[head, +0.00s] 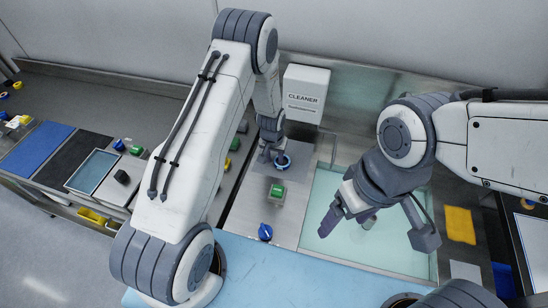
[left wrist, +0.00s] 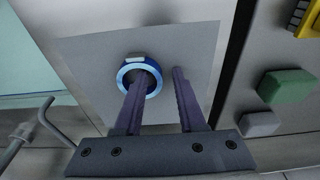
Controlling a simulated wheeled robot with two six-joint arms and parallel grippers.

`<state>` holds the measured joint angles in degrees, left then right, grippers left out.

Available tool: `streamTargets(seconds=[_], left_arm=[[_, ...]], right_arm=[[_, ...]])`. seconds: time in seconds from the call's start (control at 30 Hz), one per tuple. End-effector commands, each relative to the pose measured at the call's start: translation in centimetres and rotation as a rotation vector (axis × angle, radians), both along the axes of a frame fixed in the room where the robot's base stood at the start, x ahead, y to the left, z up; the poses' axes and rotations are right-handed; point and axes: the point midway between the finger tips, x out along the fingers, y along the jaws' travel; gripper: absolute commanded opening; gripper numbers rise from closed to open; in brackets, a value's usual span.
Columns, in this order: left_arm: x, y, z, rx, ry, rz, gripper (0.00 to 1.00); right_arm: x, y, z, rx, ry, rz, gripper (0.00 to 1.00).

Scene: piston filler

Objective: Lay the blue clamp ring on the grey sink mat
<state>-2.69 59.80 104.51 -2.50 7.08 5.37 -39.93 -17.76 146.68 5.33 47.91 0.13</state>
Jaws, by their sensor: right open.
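The blue clamp ring (left wrist: 124,75) lies flat on the grey sink mat (left wrist: 90,60), as far as the left wrist view shows. In the head view the ring (head: 282,163) shows beside my left gripper (head: 275,157), at the mat (head: 262,174). My left gripper (left wrist: 160,82) is open in the left wrist view: one finger overlaps the ring's hole, the other stands outside the ring with a gap. Whether a finger touches the ring cannot be told. My right gripper (head: 328,224) is open over the sink; one finger hides most of the other.
The sink (head: 310,235) with teal water lies right of the mat. A green part (head: 277,192) and a blue knob (head: 265,232) stand nearer me. A cleaner box (head: 305,93) hangs behind. Left counter holds small coloured parts and a tray (head: 92,172).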

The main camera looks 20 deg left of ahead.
Motion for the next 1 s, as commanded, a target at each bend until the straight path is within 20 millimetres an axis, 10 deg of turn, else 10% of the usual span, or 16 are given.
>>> streamTargets(seconds=[0.37,1.0], left_arm=[[0.0,0.0,0.9,0.000,-0.003,0.000,0.39],[-1.6,0.0,11.3,0.000,-0.003,0.000,0.39]], right_arm=[[0.0,0.0,0.0,0.000,0.000,0.000,0.81],[0.0,0.0,-3.1,0.000,0.000,0.001,0.81]])
